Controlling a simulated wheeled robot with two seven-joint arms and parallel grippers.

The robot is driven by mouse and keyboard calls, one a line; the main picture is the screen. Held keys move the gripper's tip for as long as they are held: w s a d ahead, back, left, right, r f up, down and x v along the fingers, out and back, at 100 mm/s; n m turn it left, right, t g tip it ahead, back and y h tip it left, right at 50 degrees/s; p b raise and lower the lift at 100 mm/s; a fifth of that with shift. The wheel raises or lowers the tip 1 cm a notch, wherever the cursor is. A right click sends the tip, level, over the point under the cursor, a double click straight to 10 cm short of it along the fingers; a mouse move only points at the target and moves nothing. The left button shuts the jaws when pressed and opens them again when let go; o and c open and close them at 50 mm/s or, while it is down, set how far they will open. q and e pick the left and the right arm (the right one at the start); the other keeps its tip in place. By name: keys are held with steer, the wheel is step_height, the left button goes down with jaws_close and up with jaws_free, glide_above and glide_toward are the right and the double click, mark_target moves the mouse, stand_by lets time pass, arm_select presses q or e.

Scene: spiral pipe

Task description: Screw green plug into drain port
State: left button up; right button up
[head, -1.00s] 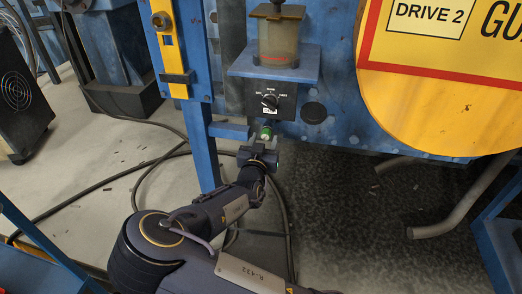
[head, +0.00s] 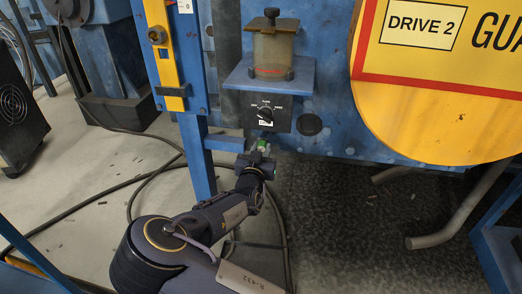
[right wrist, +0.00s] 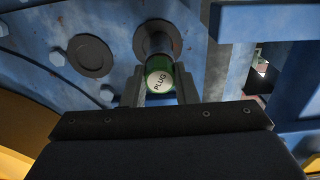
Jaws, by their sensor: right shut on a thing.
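The green plug (right wrist: 159,77), with a pale end face marked PLUG, sits at the end of the drain port (right wrist: 156,39), a short grey pipe stub on the blue machine wall, in the right wrist view. The plug lines up with the stub; I cannot tell how deep its thread sits. My right gripper (right wrist: 160,88) is shut on the plug, one finger on each side. In the head view the plug (head: 263,144) is a small green spot at the tip of my right gripper (head: 259,150), below the black dial panel. My left gripper is not in view.
The black dial panel (head: 267,113) and a blue shelf with a clear reservoir (head: 272,50) stand above the port. A blue post with a crossbar (head: 224,142) is close on the left. A yellow guard disc (head: 435,110) and bent pipes (head: 450,225) are on the right.

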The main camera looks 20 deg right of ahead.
jaws_close()
steer(key=shift+f+m+b, duration=0.1)
steer(key=shift+m+b, duration=3.25)
steer(key=shift+m, duration=0.75)
steer(key=shift+m+b, duration=1.9)
steer(key=shift+m, duration=0.1)
steer(key=shift+m+b, duration=2.1)
steer(key=shift+m, duration=0.1)
steer(key=shift+d+m, duration=0.15)
steer(key=shift+m, duration=1.05)
steer(key=m, duration=1.1)
steer(key=o, duration=0.7)
jaws_free()
